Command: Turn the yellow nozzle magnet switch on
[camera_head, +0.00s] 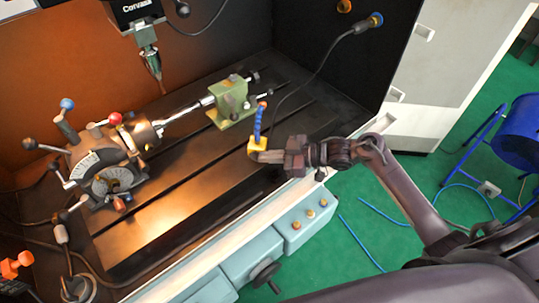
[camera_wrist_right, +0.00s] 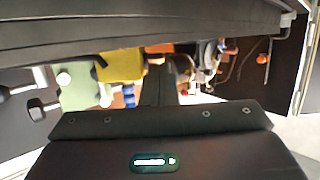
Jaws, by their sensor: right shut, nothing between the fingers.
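The yellow nozzle magnet (camera_head: 257,145) is a small yellow block on the dark machine bed, with a blue segmented hose (camera_head: 258,122) rising from it to an orange tip. My right gripper (camera_head: 262,156) is shut and empty, its fingertips right at the near side of the yellow block. I cannot tell whether they touch it. In the right wrist view the yellow block (camera_wrist_right: 122,67) shows just left of the finger, with part of the blue hose (camera_wrist_right: 129,95) below it. The switch on the block is too small or hidden to make out. My left gripper is out of view.
A green tailstock (camera_head: 231,102) stands behind the magnet, and the indexing chuck (camera_head: 108,165) is to the left with a shaft between them. A spindle (camera_head: 147,58) hangs above. A panel with buttons (camera_head: 305,218) is at the front edge. The slotted bed is clear front left.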

